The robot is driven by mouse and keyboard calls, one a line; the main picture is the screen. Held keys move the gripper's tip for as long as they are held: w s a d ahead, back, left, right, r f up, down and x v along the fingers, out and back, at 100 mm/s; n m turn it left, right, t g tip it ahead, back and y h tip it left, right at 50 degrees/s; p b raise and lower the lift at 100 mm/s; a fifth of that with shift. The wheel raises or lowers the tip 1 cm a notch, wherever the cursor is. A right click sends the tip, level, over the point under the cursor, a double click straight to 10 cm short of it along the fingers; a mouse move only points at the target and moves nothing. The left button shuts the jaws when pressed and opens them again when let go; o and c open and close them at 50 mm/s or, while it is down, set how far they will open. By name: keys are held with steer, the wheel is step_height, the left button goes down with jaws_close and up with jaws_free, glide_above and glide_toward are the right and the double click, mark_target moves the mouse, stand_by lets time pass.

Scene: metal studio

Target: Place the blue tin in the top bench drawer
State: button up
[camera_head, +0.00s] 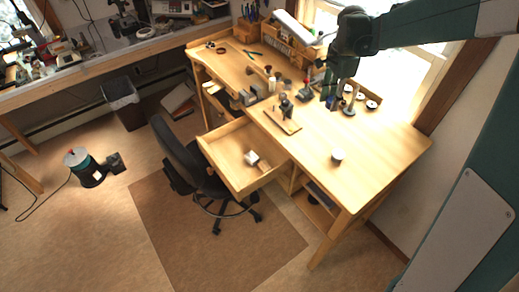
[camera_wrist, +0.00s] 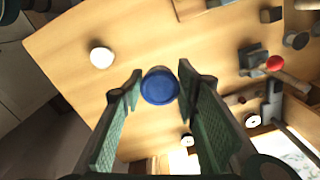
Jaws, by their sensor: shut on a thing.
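The blue tin (camera_wrist: 159,87) is round and sits between my gripper's fingertips (camera_wrist: 160,78) in the wrist view, with the bench top below it. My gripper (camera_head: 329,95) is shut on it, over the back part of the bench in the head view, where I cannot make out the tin. The top bench drawer (camera_head: 223,169) is pulled out at the bench front, left of and below my gripper. A small whitish block (camera_head: 252,158) lies inside it.
A small white-topped pot (camera_head: 337,155) stands on the bench top (camera_head: 375,145); it also shows in the wrist view (camera_wrist: 101,57). A dark tool on a wooden board (camera_head: 285,112) stands just behind the drawer. A black office chair (camera_head: 180,150) is left of the drawer.

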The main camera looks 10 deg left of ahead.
steer(key=a+n+b, duration=0.1)
steer(key=a+n, duration=0.3)
steer(key=a, duration=1.8)
steer(key=n+b, duration=0.1)
steer(key=n, duration=0.2)
glide_above(221, 149)
step_height(221, 149, down, 15)
steer(key=shift+f, duration=0.5)
steer(key=shift+f, duration=0.15)
steer(key=shift+f, duration=2.95)
steer(key=shift+f, duration=1.9)
steer(key=shift+f+b, duration=0.2)
steer(key=shift+b, duration=0.2)
